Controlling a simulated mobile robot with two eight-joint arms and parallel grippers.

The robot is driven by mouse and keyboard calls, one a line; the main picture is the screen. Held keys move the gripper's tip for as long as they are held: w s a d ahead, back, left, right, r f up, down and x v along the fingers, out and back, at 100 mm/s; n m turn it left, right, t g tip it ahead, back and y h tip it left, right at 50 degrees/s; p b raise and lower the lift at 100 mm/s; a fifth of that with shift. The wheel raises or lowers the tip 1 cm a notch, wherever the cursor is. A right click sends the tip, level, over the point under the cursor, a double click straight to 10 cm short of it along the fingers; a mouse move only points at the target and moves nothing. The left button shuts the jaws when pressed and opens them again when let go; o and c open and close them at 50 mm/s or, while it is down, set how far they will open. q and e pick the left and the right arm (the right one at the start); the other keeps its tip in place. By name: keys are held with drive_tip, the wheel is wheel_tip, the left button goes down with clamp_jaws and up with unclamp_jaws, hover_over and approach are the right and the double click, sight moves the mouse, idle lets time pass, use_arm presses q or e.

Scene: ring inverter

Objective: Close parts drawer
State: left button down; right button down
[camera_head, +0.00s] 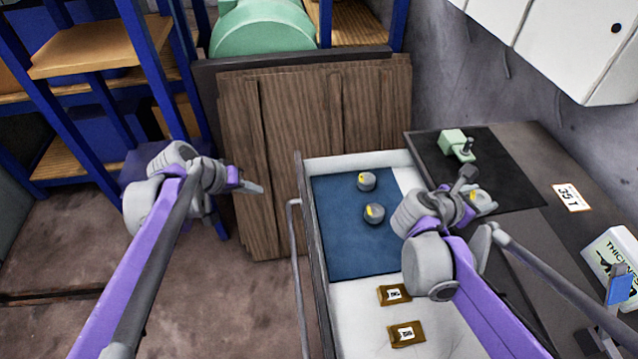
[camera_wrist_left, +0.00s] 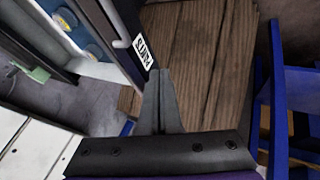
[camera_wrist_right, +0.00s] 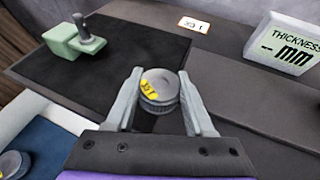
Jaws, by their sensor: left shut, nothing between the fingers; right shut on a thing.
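The parts drawer (camera_head: 360,315) stands pulled out in the head view, with a dark front panel and a long bar handle (camera_head: 297,265) on its left. In the left wrist view its front carries a label (camera_wrist_left: 143,52). My left gripper (camera_head: 258,189) is shut and empty, left of the drawer front and apart from the handle. My right gripper (camera_head: 482,201) is shut on a round grey knurled part (camera_wrist_right: 158,94) with a yellow tag, over the dark worktop right of the drawer. Two similar round parts (camera_head: 366,181) (camera_head: 375,213) sit on the drawer's blue mat (camera_head: 345,250).
Two brown tagged packets (camera_head: 394,294) (camera_head: 406,334) lie in the drawer's near part. A green fixture (camera_head: 455,143) stands on the worktop's black mat (camera_head: 510,180). A white thickness gauge (camera_head: 612,258) stands at right. A blue shelf rack (camera_head: 100,90) is at left.

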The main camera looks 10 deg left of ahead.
drive_tip(key=shift+s+f+b, duration=0.1)
drive_tip(key=shift+f+b, duration=0.45)
drive_tip(key=shift+f, duration=0.05)
drive_tip(key=shift+r, duration=0.1)
use_arm(q)
drive_tip(key=w+d+f, duration=0.6)
drive_tip(key=d+f, duration=0.1)
drive_tip(key=shift+d+f, duration=0.15)
drive_tip(key=shift+f, duration=0.25)
